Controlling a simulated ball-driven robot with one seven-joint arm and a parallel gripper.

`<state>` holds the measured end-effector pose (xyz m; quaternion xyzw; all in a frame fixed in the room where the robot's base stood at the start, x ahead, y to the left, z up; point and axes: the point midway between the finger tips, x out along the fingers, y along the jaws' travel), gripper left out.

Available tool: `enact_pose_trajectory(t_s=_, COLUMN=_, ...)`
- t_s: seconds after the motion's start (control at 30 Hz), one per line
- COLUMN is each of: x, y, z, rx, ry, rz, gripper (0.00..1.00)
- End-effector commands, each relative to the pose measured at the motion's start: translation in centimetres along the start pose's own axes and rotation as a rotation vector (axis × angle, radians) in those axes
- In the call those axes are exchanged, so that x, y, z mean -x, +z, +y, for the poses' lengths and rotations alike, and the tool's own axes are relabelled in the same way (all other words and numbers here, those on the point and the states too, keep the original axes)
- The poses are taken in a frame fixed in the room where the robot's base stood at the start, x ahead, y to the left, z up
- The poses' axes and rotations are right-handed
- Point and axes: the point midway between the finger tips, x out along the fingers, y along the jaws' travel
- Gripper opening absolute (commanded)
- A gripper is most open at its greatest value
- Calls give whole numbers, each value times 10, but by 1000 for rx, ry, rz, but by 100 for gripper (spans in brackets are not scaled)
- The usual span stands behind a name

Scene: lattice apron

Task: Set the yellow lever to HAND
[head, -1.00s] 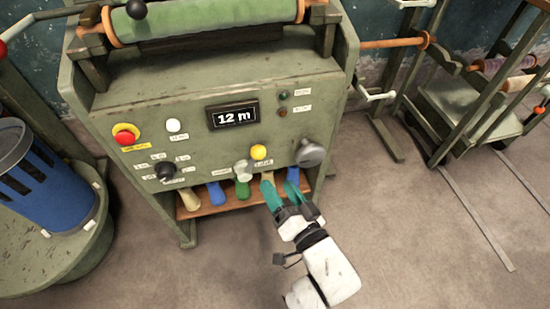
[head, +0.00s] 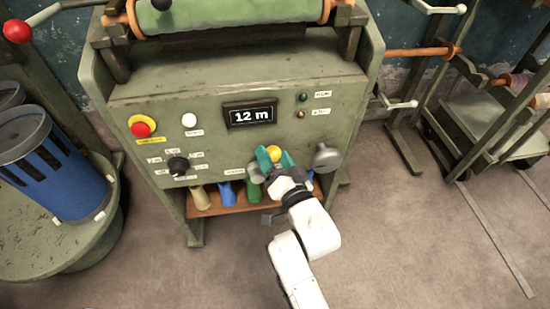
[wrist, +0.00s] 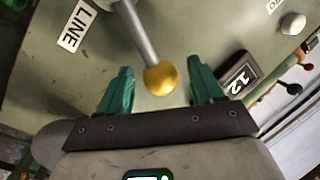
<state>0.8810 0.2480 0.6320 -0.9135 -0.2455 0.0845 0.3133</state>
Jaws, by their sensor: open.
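The yellow lever shows in the wrist view as a grey metal rod ending in a yellow ball knob (wrist: 161,79). In the head view the yellow knob (head: 274,153) is on the green machine's front panel, partly hidden by my gripper (head: 276,157). In the wrist view, the teal fingers of my gripper (wrist: 160,68) are open, one on each side of the knob, with gaps showing at both sides. A label reading LINE (wrist: 76,27) is left of the rod. I see no legible HAND label.
A grey round knob (head: 327,157) is close to the right of my gripper. A dark rotary knob (head: 178,165) and red button (head: 141,127) are farther left. A shelf (head: 213,209) with several coloured items runs below the panel.

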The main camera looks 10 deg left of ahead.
Motion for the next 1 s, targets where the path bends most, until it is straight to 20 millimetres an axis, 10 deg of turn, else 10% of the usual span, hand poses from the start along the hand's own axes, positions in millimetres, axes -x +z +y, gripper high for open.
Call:
enact_pose_trajectory(t_s=0.8, x=0, y=0, z=0, rx=0, ry=0, rz=0, gripper=1)
enact_pose_trajectory(t_s=1.0, x=0, y=0, z=0, rx=0, ry=1, rz=0, gripper=0)
